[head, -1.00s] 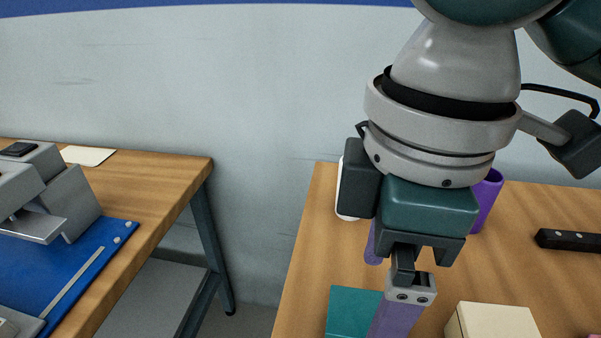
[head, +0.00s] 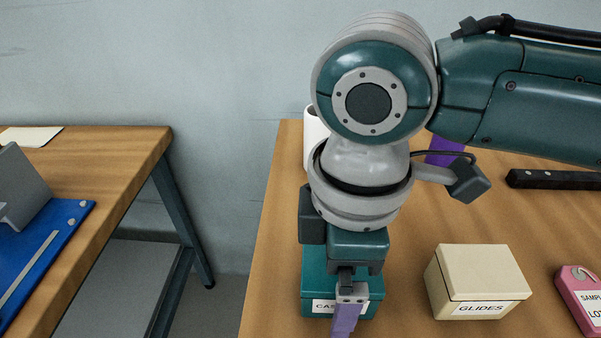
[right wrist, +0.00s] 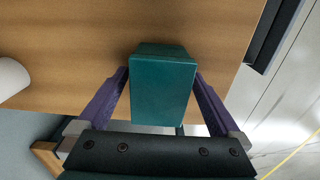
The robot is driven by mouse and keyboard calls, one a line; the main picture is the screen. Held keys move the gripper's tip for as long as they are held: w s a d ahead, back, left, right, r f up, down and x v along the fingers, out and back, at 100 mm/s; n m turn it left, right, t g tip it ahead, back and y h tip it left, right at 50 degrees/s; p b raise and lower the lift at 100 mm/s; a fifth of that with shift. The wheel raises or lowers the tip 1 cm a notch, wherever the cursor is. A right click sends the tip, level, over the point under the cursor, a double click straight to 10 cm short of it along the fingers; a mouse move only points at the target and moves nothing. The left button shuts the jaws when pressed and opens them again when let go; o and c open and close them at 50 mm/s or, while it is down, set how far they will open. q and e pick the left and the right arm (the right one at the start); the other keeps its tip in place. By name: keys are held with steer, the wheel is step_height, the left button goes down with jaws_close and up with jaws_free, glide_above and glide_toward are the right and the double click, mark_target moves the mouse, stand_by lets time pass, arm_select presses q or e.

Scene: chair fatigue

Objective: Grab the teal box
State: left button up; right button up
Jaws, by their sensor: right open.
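The teal box (head: 313,270) stands on the wooden table in the head view, with a white label that starts "CAS" on its front. My right gripper (head: 342,325) is in front of and over it and hides part of it. In the right wrist view the teal box (right wrist: 163,85) lies between the two purple fingers of my open right gripper (right wrist: 162,78), one finger on each side. A narrow gap shows at the left finger; the right finger looks very close to the box, and I cannot tell if it touches. My left gripper is not in view.
A cream box (head: 480,280) labelled "GLIDES" stands right of the teal box, with a pink tag (head: 580,298) farther right. A white cylinder (head: 314,140), a purple item (head: 444,152) and a black bar (head: 555,179) are behind. Another table (head: 110,160) is at left.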

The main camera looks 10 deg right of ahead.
steer(key=shift+c, duration=0.4)
steer(key=shift+r, duration=0.1)
steer(key=c, duration=1.5)
steer(key=shift+o, duration=0.2)
